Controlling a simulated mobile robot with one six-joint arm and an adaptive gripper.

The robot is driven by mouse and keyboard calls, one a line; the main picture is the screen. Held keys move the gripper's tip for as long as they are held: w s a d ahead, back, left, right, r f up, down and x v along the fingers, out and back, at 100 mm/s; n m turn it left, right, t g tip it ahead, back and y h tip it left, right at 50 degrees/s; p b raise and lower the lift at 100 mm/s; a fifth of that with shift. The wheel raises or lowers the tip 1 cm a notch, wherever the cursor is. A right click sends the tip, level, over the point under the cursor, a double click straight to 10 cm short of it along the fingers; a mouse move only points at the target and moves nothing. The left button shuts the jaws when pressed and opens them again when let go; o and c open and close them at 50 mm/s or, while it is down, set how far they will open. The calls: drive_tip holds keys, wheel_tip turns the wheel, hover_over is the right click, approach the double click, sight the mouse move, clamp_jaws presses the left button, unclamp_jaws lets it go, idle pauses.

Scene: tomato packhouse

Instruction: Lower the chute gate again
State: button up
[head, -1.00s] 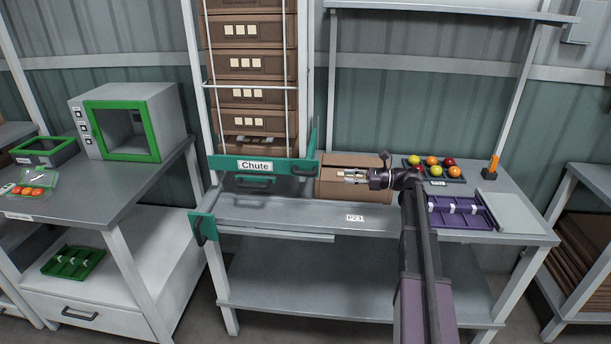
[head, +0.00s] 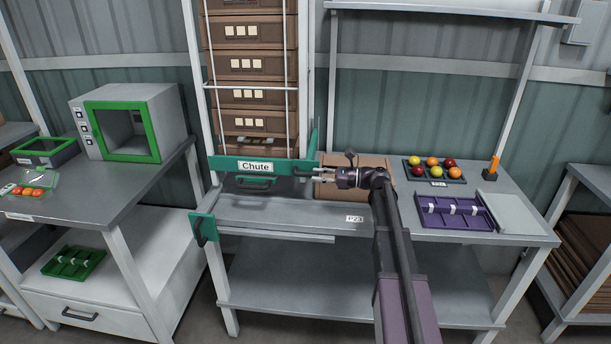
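The chute gate (head: 222,163) is a green bar labelled "Chute" across the front of the chute, below the stacked crates. A gap shows under the bar. My gripper (head: 317,174) is just right of the gate's right end and points left at it. Its two fingers look a little apart with nothing between them. I cannot tell whether the tips touch the gate.
Brown crates (head: 250,66) are stacked in the chute. A brown crate (head: 372,161) stands on the bench behind my gripper. A tray of tomatoes (head: 437,182) and a purple tray (head: 456,223) lie to the right. A green handle (head: 204,228) sticks out at the bench's front left.

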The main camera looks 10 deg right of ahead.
sight(307, 174)
drive_tip(key=shift+x, duration=1.95)
clamp_jaws()
